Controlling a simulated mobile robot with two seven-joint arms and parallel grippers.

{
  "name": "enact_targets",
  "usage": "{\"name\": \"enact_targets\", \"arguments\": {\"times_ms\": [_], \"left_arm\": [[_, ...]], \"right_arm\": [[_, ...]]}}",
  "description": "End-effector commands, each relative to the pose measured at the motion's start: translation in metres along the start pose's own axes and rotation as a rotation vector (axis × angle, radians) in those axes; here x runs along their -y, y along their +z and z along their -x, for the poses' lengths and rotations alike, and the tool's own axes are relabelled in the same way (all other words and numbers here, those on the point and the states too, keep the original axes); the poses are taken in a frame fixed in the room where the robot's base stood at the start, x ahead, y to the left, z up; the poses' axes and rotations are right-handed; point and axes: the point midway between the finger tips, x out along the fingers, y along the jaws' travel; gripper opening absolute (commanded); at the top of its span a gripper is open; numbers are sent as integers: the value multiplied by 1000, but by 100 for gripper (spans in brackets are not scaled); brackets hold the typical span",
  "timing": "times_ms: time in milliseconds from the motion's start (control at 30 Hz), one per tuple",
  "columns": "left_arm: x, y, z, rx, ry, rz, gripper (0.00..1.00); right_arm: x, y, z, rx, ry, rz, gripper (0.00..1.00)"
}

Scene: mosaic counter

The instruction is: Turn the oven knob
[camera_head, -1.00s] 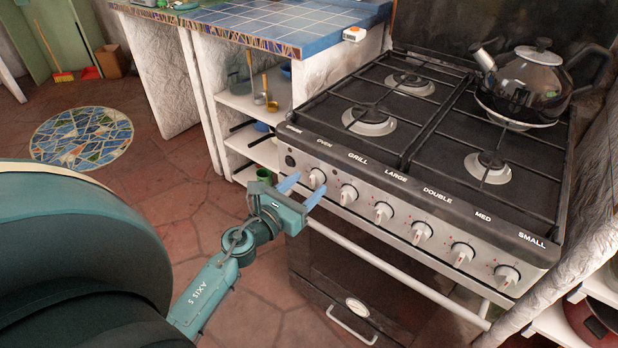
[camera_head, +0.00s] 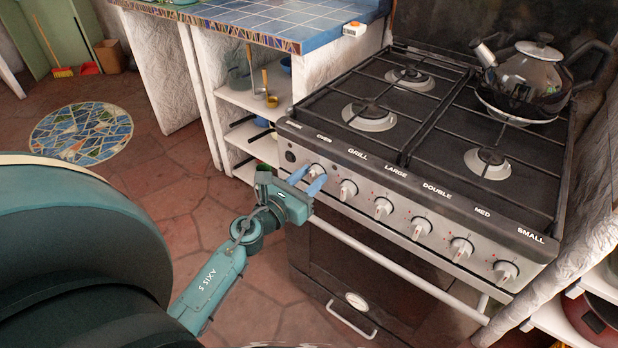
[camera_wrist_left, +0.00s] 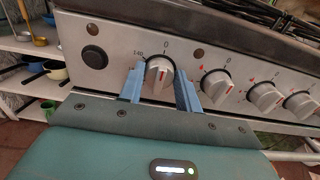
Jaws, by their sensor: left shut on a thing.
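The oven knob (camera_head: 316,171) is the leftmost white knob on the stove's front panel, below the label "OVEN". In the left wrist view the knob (camera_wrist_left: 160,75) shows a red mark, with "0" above it and "140" to its left. My left gripper (camera_head: 307,180) is at the knob, with one blue finger on each side of it. In the left wrist view the gripper (camera_wrist_left: 160,88) is closed around the knob's sides. Part of the knob is hidden by the fingers in the head view. My right gripper is not in view.
The stove (camera_head: 420,130) has several more knobs to the right and a door handle bar (camera_head: 400,262) below. A dark kettle (camera_head: 540,75) stands on the back right burner. Open shelves (camera_head: 255,100) are to the left. The floor in front is clear.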

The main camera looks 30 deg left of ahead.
Motion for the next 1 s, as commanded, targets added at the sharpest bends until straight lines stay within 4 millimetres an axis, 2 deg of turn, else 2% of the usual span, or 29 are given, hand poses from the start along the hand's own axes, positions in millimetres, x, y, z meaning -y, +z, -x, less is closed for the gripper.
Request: {"name": "enact_targets", "arguments": {"times_ms": [267, 467, 1000], "left_arm": [[0, 0, 0, 0, 0, 20, 11], [0, 1, 0, -1, -1, 106, 11], [-2, 1, 0, -1, 0, 586, 11]], "right_arm": [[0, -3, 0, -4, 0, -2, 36], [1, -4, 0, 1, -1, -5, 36], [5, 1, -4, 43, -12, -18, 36]]}}
